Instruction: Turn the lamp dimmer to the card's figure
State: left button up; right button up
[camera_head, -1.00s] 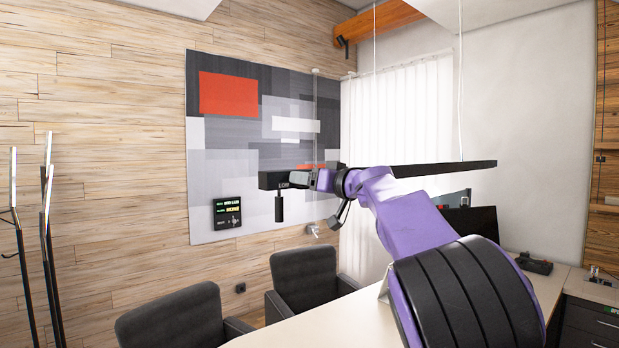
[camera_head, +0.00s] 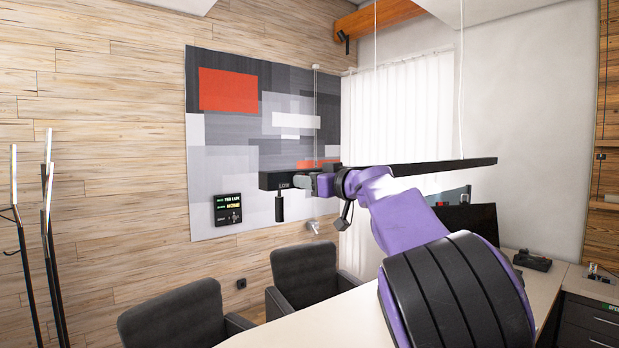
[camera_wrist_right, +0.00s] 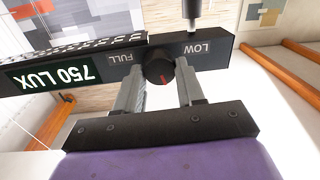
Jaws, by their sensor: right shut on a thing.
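The long black lamp bar (camera_head: 445,168) hangs on thin wires over the desk. Its left end is a black box (camera_head: 270,181) with a short rod below. In the right wrist view the round black dimmer knob (camera_wrist_right: 160,71) with a red mark sits between the words LOW and FULL. A dark green card (camera_wrist_right: 52,72) beside it reads 750 LUX, upside down. My right gripper (camera_wrist_right: 158,84) is shut on the knob, one finger on each side; it also shows at the lamp in the head view (camera_head: 308,183). My left gripper is out of view.
A small black wall display (camera_head: 227,209) shows lit text, its upper line ending in LUX; the figure is too small to read surely. Two dark chairs (camera_head: 308,275) stand by the pale desk (camera_head: 330,325). A coat stand (camera_head: 48,240) is at the left.

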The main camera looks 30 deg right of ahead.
jog(key=shift+a+n+h, duration=0.15)
jog(key=shift+n+h, duration=0.15)
jog(key=shift+n, duration=5.8)
jog(key=o, duration=1)
jog(key=shift+o, duration=0.2)
